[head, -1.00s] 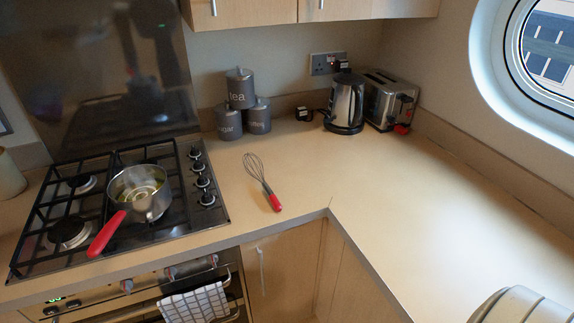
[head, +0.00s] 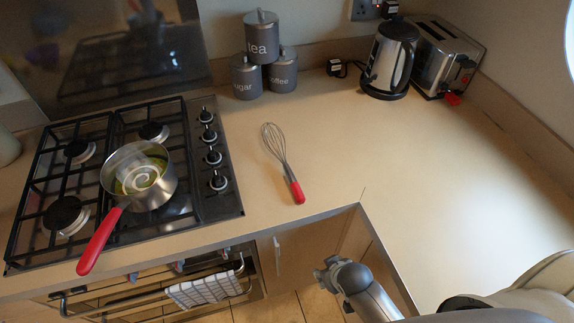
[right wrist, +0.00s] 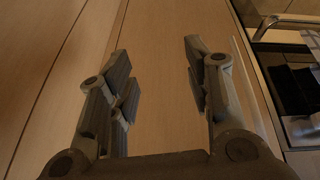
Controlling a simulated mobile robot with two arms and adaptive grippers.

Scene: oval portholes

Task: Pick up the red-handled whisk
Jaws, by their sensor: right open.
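The red-handled whisk (head: 278,155) lies on the worktop between the hob and the inner corner of the counter. Its wire head points away from me and its red handle (head: 297,191) points toward the front edge. My right gripper (head: 328,273) is in front of the counter, apart from the whisk and nearer to me. In the right wrist view my right gripper (right wrist: 160,75) is open and empty, facing a wooden cupboard front. The whisk does not show in the right wrist view. My left gripper is not in view.
A pan (head: 138,178) with a red handle stands on the gas hob (head: 224,205). Grey canisters (head: 262,45), a kettle (head: 390,58) and a toaster (head: 446,60) stand at the back. A checked towel (head: 205,288) hangs on the oven rail. The right worktop (head: 460,190) is clear.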

